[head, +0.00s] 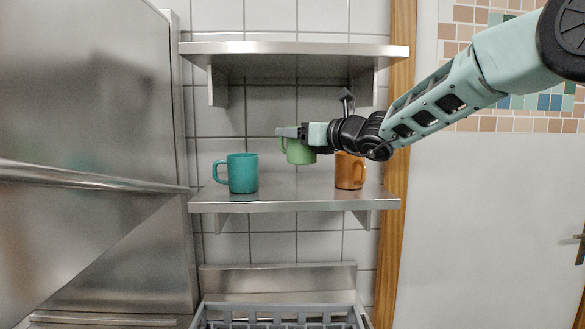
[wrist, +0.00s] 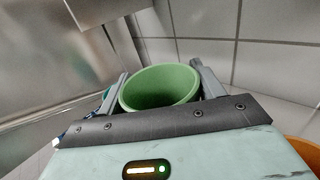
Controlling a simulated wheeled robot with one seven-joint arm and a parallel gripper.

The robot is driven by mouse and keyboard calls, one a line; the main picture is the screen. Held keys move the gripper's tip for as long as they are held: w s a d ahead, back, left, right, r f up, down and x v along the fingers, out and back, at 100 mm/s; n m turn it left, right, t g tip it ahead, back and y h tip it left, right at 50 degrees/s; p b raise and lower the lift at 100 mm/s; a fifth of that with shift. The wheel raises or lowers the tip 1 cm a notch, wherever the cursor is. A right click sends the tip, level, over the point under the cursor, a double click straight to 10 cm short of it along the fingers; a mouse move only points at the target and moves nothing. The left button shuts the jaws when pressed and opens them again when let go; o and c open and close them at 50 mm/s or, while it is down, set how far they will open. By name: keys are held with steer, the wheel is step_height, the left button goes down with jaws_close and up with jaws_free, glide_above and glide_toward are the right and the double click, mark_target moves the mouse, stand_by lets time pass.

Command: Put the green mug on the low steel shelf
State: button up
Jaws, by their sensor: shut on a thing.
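The green mug (head: 301,152) is held between the fingers of my gripper (head: 291,133), above the low steel shelf (head: 295,202). The mug looks upright; its top is partly hidden by my gripper in the head view. In the wrist view, the mug's open rim (wrist: 160,87) sits between the two fingers of my gripper (wrist: 161,84), and it looks empty. Whether the mug's base touches the shelf cannot be told for sure; it appears above the surface, between the two other mugs.
A teal mug (head: 242,173) stands on the low shelf at left, an orange mug (head: 349,172) at right. An upper steel shelf (head: 296,50) hangs above my gripper. A steel fridge (head: 100,120) is at left. A grey crate (head: 280,314) is below.

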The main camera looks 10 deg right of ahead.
mark_target(300, 159)
steer(key=shift+f+p, duration=0.6)
steer(key=shift+f, duration=2.55)
steer(key=shift+f, duration=0.1)
steer(key=o, duration=0.8)
steer(key=shift+o, duration=0.2)
steer(key=shift+s+d, duration=0.15)
steer(key=shift+s, duration=0.1)
steer(key=b+v, duration=0.5)
steer(key=v, duration=0.6)
steer(key=shift+s+d, duration=0.1)
steer(key=shift+s, duration=0.1)
